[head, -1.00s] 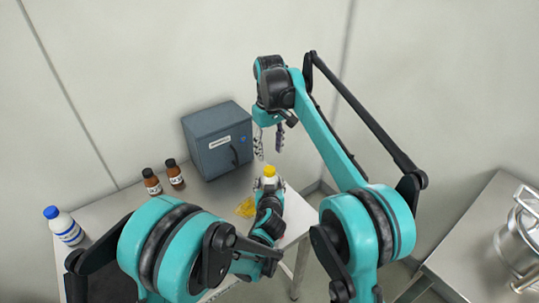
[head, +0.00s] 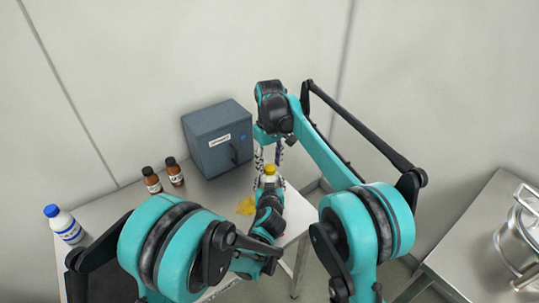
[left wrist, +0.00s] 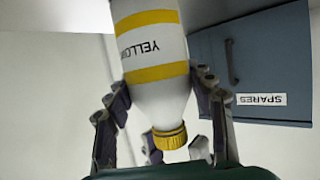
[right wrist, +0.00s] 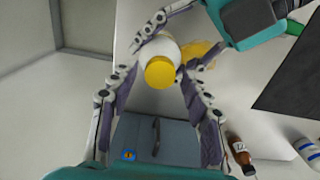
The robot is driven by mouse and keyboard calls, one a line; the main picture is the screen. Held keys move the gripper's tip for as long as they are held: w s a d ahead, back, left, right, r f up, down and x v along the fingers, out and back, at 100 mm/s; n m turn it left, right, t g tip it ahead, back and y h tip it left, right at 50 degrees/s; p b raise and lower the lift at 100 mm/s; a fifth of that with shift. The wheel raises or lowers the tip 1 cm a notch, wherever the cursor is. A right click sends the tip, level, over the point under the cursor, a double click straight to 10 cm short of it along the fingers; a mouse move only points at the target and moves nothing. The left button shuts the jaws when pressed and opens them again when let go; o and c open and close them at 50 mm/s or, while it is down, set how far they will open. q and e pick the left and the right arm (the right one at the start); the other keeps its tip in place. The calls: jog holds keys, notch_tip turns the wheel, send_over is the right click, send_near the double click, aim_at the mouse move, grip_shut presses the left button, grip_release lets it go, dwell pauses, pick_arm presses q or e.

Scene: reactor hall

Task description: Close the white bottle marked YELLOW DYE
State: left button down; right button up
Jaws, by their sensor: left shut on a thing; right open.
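The white bottle (left wrist: 158,85) has yellow bands and lettering that starts YELLOW; the rest is hidden. A yellow cap (left wrist: 170,136) sits on its mouth, looking slightly tilted; I cannot tell how tight it is. The cap also shows in the right wrist view (right wrist: 160,72). My left gripper (head: 268,188) is shut on the bottle and holds it at the table's right end. My right gripper (head: 269,156) is open and points down from above. Its fingers (right wrist: 158,90) stand on either side of the cap with visible gaps.
A blue-grey cabinet marked SPARES (head: 218,140) stands behind. Brown bottles (head: 174,172) and a white bottle with a blue cap (head: 64,225) stand to the left. A yellow patch (head: 246,206) lies on the table (head: 210,195) beside my left gripper.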

jog(key=shift+f, duration=0.25)
grip_shut()
jog(key=shift+o, duration=0.7)
grip_release()
notch_tip(320, 180, up, 12)
